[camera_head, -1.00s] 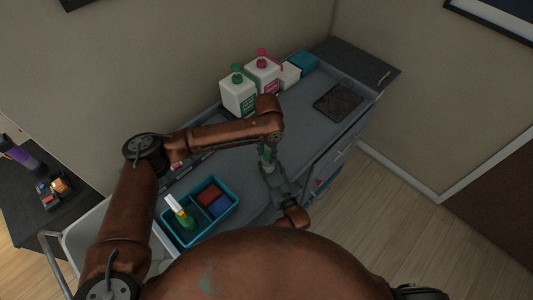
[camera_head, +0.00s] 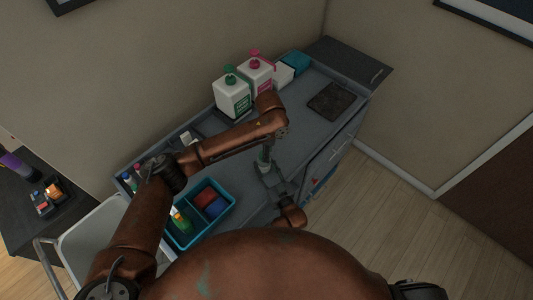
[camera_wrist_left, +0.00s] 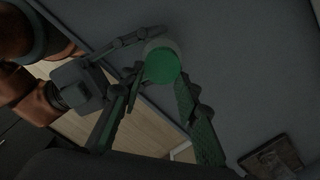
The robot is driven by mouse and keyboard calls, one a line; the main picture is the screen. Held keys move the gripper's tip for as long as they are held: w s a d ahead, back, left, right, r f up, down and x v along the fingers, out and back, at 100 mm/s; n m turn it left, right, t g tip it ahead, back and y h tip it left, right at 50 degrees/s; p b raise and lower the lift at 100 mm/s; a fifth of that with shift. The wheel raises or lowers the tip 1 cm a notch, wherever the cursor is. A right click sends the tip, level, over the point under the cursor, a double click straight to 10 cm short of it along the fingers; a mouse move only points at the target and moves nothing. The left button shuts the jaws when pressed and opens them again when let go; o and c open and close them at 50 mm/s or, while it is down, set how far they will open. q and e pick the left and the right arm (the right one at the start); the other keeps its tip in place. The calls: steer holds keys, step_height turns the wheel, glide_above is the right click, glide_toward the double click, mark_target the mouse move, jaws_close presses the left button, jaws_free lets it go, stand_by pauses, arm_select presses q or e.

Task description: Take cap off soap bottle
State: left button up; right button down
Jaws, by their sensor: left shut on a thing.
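A small pale bottle (camera_head: 265,166) is held upright over the front of the counter, between my two grippers. Its round green cap (camera_wrist_left: 162,66) faces the camera in the left wrist view, with the pale body just behind it. My left gripper (camera_head: 267,151) points down from above, its fingers on either side of the cap; in the left wrist view the fingers (camera_wrist_left: 160,80) come up from below. My right gripper (camera_head: 262,172) reaches in from the front, its fingers around the bottle's body. Whether the cap is loose from the bottle cannot be told.
A teal divided tray (camera_head: 233,208) with red and blue blocks and a green bottle stands front left, partly behind my left arm. Two large white pump bottles (camera_head: 233,98) stand at the back. A dark square mat (camera_head: 330,100) lies at right. The counter between is clear.

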arm_select(q)
steer(key=n, duration=0.3)
steer(key=w+n, duration=0.1)
steer(key=n, duration=0.3)
steer(key=shift+w+a+r, duration=0.1)
steer(key=shift+w+r, duration=0.05)
steer(key=n, duration=0.4)
steer(key=a+n, duration=0.1)
steer(key=n, duration=0.2)
steer(key=shift+w, duration=0.15)
steer(key=n, duration=0.4)
steer(key=shift+a+n, duration=0.2)
steer(key=shift+n, duration=0.1)
steer(key=n, duration=0.4)
steer(key=shift+a, duration=0.35)
steer(key=shift+s, duration=0.2)
steer(key=o, duration=1.3)
